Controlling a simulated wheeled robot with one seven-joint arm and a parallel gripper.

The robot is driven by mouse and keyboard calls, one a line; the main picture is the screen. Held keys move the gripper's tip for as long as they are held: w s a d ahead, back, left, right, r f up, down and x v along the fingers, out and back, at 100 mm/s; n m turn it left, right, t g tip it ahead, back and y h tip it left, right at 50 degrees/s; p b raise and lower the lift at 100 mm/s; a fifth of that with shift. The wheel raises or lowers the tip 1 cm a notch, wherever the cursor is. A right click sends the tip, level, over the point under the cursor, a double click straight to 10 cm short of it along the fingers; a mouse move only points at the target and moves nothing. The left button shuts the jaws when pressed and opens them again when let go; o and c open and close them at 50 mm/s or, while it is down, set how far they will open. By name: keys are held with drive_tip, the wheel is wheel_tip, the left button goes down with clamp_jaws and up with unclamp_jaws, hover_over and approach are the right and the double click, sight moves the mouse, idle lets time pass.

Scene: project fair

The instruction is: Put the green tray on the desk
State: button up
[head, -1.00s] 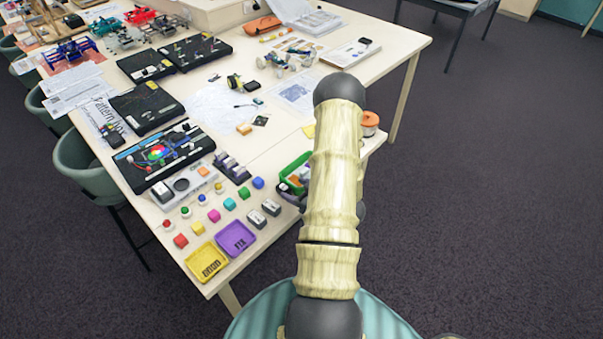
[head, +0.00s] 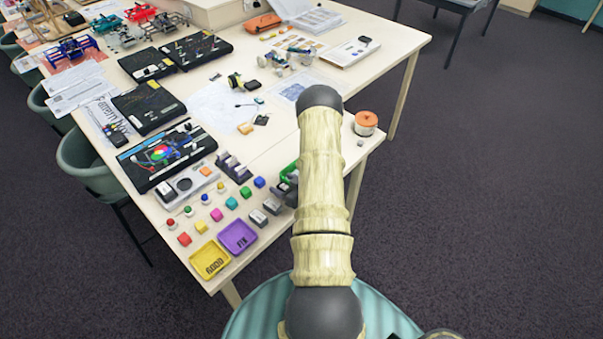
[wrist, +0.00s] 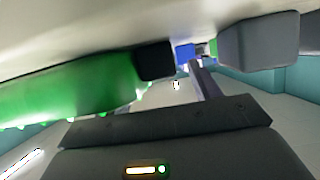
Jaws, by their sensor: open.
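The green tray (head: 289,170) is at the right part of the near table, mostly hidden behind my arm. Only a small green part shows in the head view, with dark shapes beside it that I cannot make out. In the wrist view a large, blurred green surface (wrist: 60,92), seemingly the tray, fills the left side very close to the camera. My gripper (wrist: 207,52) is open, with a black tip against or just in front of the green and a grey tip at right. I cannot tell whether they touch it.
The near table (head: 262,262) holds a yellow tray (head: 210,260), a purple tray (head: 238,237), several coloured blocks and black boards. An orange-lidded jar (head: 366,122) stands near the right edge. Green chairs (head: 92,165) line the left side. The floor at right is clear.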

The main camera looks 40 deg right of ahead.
idle(0.4)
clamp_jaws()
drive_tip(key=shift+r, duration=0.1)
wheel_tip(320, 180, up, 10)
drive_tip(key=b, duration=0.2)
drive_tip(key=shift+b, duration=0.4)
idle(1.0)
